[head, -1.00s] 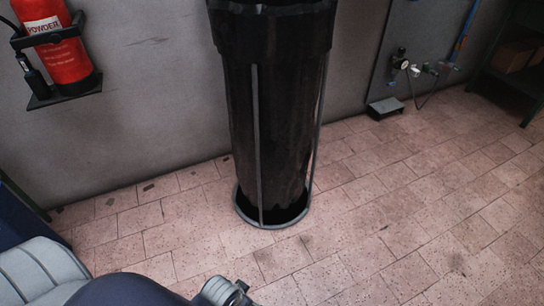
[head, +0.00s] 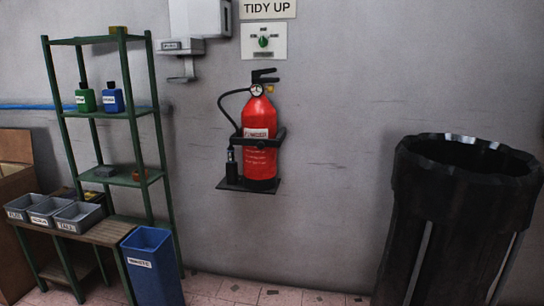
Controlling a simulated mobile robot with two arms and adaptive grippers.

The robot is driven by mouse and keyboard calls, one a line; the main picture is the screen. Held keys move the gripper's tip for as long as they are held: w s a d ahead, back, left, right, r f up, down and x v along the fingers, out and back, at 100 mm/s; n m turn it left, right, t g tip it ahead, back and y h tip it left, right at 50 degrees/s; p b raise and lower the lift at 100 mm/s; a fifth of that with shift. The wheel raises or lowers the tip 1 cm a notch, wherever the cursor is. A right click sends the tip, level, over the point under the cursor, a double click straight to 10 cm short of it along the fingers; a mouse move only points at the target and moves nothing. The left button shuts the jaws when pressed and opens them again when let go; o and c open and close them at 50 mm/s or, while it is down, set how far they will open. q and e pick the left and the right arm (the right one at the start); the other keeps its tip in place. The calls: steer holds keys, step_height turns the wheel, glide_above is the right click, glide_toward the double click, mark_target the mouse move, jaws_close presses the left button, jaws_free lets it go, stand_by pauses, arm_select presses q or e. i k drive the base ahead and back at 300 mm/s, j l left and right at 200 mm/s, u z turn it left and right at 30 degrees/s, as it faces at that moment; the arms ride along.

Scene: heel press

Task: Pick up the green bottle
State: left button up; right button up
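The green bottle (head: 86,98) stands upright on a middle shelf of the green metal rack (head: 130,88), at the left of the head view. It has a dark cap and a pale label. A blue bottle (head: 113,98) of similar shape stands just to its right, with a small gap between them. Neither of my grippers is in view, so their state cannot be seen.
Grey bins (head: 78,217) sit on a low bench (head: 108,232) before the rack. A blue waste bin (head: 152,268) stands beside it. A red extinguisher (head: 260,140) hangs on the wall. A black bin (head: 450,215) stands at right. Some floor (head: 225,288) shows between.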

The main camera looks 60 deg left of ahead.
mark_target(85, 97)
steer(key=u, duration=3.1)
